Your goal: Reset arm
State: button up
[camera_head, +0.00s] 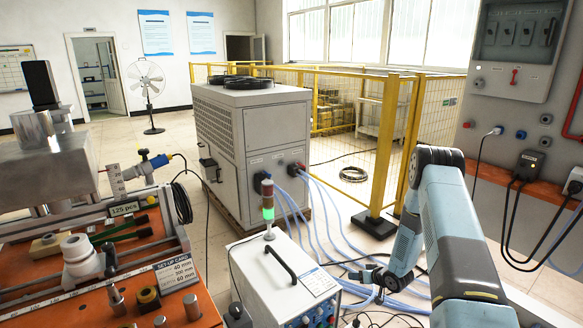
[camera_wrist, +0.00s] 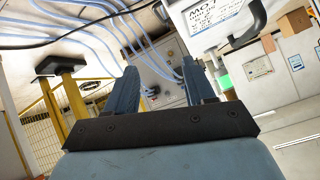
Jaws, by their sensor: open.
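My arm reaches in from the lower right in the head view, bent at the elbow. My gripper (camera_head: 372,280) is low, just right of the white heater unit (camera_head: 275,272) and near the blue hoses. In the wrist view my gripper (camera_wrist: 166,85) shows two blue-grey fingers spread apart with nothing between them. Past the fingers are the hoses and the connection panel of the large grey cabinet (camera_wrist: 170,75). The wrist view is tilted and looks nearly upside down.
The large grey cabinet (camera_head: 250,140) stands behind the heater unit. Blue hoses (camera_head: 315,230) run across the floor beside my gripper. An orange workbench (camera_head: 130,300) is at left. A yellow fence (camera_head: 360,130) and a wall panel (camera_head: 515,60) with cables lie behind and right.

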jog(key=d+r+h, duration=0.2)
jog(key=r+h, duration=0.1)
jog(key=r, duration=1.3)
jog(key=d+r+h, duration=0.2)
jog(key=r+h, duration=0.1)
jog(key=r, duration=1.3)
jog(key=s+a+r+m+g+h, duration=0.1)
jog(key=s+r, duration=0.5)
jog(key=r, duration=0.3)
jog(key=s+a+r+m+h, duration=0.1)
jog(key=s+r, duration=0.6)
jog(key=r, duration=0.1)
jog(key=s+a+r, duration=0.2)
jog(key=s+r, duration=0.1)
jog(key=s, duration=0.7)
jog(key=s+a+r+g+y, duration=0.1)
jog(key=s+a+r, duration=0.1)
jog(key=s, duration=0.9)
jog(key=s+a+r+m+g+y, duration=0.1)
jog(key=s+r, duration=0.3)
jog(key=s, duration=0.6)
jog(key=shift+s+a+r, duration=0.25)
jog(key=shift+a+r, duration=0.1)
jog(key=shift+a, duration=0.15)
jog(key=shift+c, duration=0.3)
